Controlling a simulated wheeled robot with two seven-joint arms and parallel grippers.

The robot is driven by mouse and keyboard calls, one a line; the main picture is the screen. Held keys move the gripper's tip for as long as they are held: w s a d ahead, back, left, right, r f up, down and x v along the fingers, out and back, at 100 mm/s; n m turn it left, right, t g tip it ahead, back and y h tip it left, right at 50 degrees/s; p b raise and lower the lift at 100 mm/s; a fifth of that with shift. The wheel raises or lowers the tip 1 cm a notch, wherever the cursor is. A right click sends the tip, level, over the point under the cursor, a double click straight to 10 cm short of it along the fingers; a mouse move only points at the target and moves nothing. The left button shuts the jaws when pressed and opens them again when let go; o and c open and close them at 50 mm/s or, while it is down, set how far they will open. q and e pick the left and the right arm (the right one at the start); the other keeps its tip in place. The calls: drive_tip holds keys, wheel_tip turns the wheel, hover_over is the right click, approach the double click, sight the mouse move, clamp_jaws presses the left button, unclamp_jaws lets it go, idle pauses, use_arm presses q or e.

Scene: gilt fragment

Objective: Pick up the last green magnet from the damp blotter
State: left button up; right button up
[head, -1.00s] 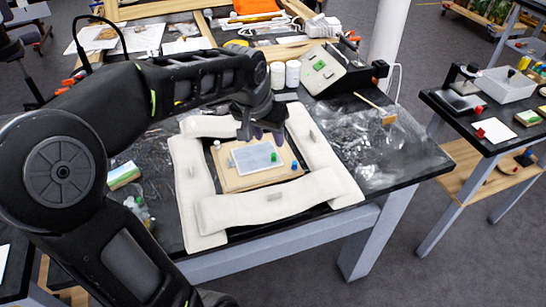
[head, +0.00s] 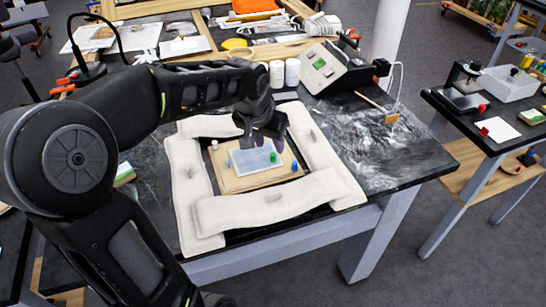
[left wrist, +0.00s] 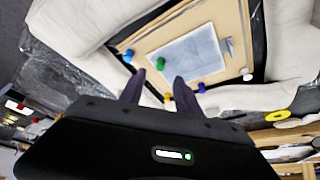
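The green magnet (head: 273,157) stands on the right part of the pale blue-grey damp blotter (head: 248,163). In the left wrist view, the green magnet (left wrist: 160,64) shows at the blotter's corner, between and beyond my fingertips. My left gripper (head: 262,139) is above the blotter's far edge, fingers pointing down. In the left wrist view its two fingers (left wrist: 159,77) are spread, with nothing between them. Its height above the magnet is hard to judge. My right gripper is not in view.
The blotter lies on a wooden board (head: 238,184) ringed by cream padded cushions (head: 265,205). A blue magnet (head: 294,166) and a white magnet (head: 214,145) sit on the board. Purple (left wrist: 200,88) and yellow (left wrist: 168,97) magnets show near my fingers. White jars (head: 292,72) stand behind.

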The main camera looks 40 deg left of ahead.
sight(273, 154)
use_arm(q)
drive_tip(key=shift+p+x, duration=0.35)
drive_tip(key=shift+x, duration=2.25)
drive_tip(key=shift+s+d, duration=0.1)
drive_tip(key=shift+s, duration=0.05)
clamp_jaws()
